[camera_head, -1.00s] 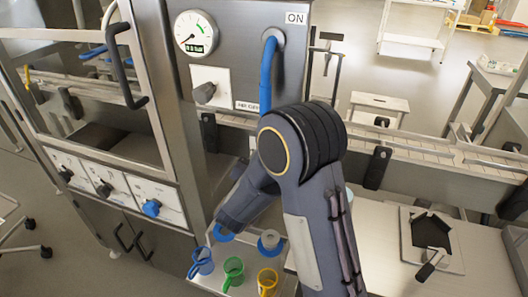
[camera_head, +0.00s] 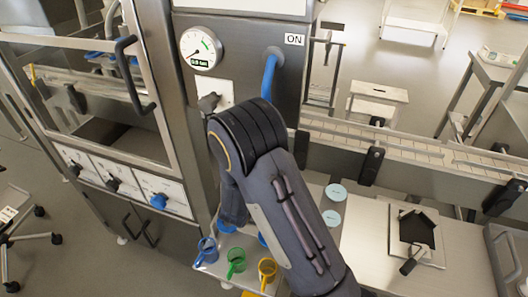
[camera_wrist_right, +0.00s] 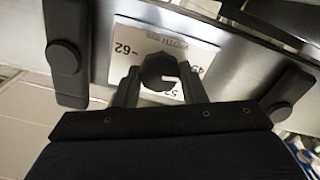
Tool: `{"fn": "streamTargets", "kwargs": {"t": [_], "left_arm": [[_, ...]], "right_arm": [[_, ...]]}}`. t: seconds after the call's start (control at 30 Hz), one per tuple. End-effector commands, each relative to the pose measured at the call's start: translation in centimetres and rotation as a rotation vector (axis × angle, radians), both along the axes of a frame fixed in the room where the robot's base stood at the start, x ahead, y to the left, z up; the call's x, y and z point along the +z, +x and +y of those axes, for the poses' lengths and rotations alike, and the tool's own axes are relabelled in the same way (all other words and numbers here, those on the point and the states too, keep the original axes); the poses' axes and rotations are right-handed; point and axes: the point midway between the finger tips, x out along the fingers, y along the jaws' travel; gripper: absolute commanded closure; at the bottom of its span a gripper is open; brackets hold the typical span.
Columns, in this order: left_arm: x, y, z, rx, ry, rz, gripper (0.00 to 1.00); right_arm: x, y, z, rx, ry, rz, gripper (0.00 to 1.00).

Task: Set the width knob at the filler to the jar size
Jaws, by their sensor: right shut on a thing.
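My right gripper (camera_wrist_right: 160,82) is shut on the dark round width knob (camera_wrist_right: 157,68), one finger on each side. The knob sits on a white dial plate (camera_wrist_right: 122,70) marked WIDTH mm, with 62, 45 and 52 readable. A white mark on the knob points to the right in the picture, on the side of 45 and 52; its exact setting I cannot tell. In the head view my right arm crosses the middle and hides the gripper and the knob. My left gripper is not in view.
Black clamps flank the dial, one at left (camera_wrist_right: 64,58) and one at right (camera_wrist_right: 288,90).

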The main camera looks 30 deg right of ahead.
Motion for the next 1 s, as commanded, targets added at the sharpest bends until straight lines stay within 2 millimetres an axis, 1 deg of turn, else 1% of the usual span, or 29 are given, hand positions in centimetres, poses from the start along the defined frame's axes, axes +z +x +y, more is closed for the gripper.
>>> {"fn": "streamTargets", "kwargs": {"t": [0.2,0.63,0.67,0.8,1.0], "left_arm": [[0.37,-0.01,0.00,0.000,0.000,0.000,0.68],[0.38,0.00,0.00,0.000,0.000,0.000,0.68],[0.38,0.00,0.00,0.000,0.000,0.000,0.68],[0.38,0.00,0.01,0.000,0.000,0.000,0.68],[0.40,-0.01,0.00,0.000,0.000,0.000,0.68]], "right_arm": [[-0.25,-0.12,0.03,-0.001,-0.025,0.040,0.85],[-0.29,-0.13,0.02,-0.001,-0.030,0.047,0.85],[-0.29,-0.12,0.01,-0.001,-0.030,0.047,0.60],[-0.21,-0.08,0.01,-0.001,-0.031,0.044,0.41],[-0.11,-0.04,0.01,0.000,-0.031,0.040,0.41]]}}
